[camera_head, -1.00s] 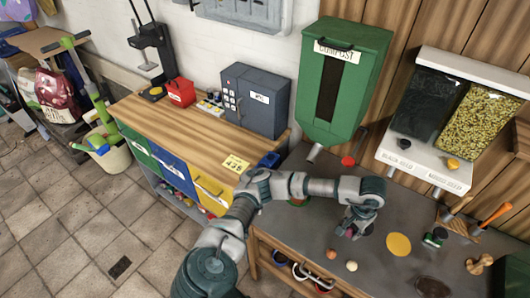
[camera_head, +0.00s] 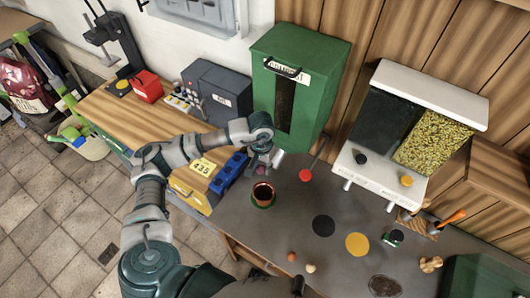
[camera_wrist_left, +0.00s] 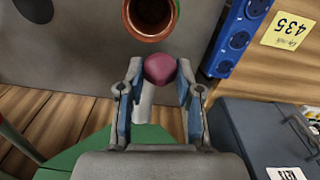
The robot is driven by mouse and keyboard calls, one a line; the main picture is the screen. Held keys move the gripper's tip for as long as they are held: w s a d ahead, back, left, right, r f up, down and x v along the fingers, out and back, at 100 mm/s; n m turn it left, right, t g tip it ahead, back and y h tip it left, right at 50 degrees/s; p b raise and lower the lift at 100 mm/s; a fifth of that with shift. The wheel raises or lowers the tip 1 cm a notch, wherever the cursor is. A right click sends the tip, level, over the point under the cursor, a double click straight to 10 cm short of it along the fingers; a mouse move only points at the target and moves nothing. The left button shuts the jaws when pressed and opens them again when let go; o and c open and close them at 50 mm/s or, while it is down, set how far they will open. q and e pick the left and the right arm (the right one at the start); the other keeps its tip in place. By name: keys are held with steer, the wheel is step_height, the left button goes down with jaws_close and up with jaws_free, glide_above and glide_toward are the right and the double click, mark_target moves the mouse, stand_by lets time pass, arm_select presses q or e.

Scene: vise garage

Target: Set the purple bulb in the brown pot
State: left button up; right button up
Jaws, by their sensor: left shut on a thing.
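My left gripper (camera_head: 260,165) is shut on the purple bulb (camera_wrist_left: 160,68), which sits between its two blue-padded fingertips in the left wrist view (camera_wrist_left: 158,78). The bulb is mostly hidden by the gripper in the head view. The brown pot (camera_head: 263,191) stands upright on a green saucer on the grey bench, just in front of the gripper in the head view. In the wrist view the pot's open rim (camera_wrist_left: 133,27) is just above the bulb in the picture. The bulb is outside the pot. My right gripper is not in view.
A blue socket block (camera_head: 230,172) stands left of the pot. A black disc (camera_head: 323,226) and a yellow disc (camera_head: 358,244) lie on the bench to the right, with small balls (camera_head: 310,268) nearby.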

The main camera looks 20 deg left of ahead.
mark_target(264, 168)
arm_select(q)
steer(key=shift+s+d+f, duration=0.1)
steer(key=shift+s+f, duration=0.2)
steer(key=shift+f, duration=0.1)
steer(key=f, duration=0.2)
steer(key=d+f+b, duration=0.1)
steer(key=f, duration=0.1)
steer(key=shift+w+d+f+b, duration=0.15)
steer(key=shift+f+b, duration=0.15)
steer(key=shift+f, duration=0.15)
steer(key=shift+a, duration=0.45)
steer(key=o, duration=0.9)
steer(key=shift+a, duration=0.15)
steer(key=shift+o, duration=0.2)
steer(key=shift+d, duration=0.4)
steer(key=r, duration=1.1)
steer(key=shift+a+r, duration=0.2)
steer(key=shift+a, duration=0.1)
steer(key=shift+r, duration=0.2)
steer(key=shift+d+r, duration=0.1)
steer(key=shift+d, duration=0.1)
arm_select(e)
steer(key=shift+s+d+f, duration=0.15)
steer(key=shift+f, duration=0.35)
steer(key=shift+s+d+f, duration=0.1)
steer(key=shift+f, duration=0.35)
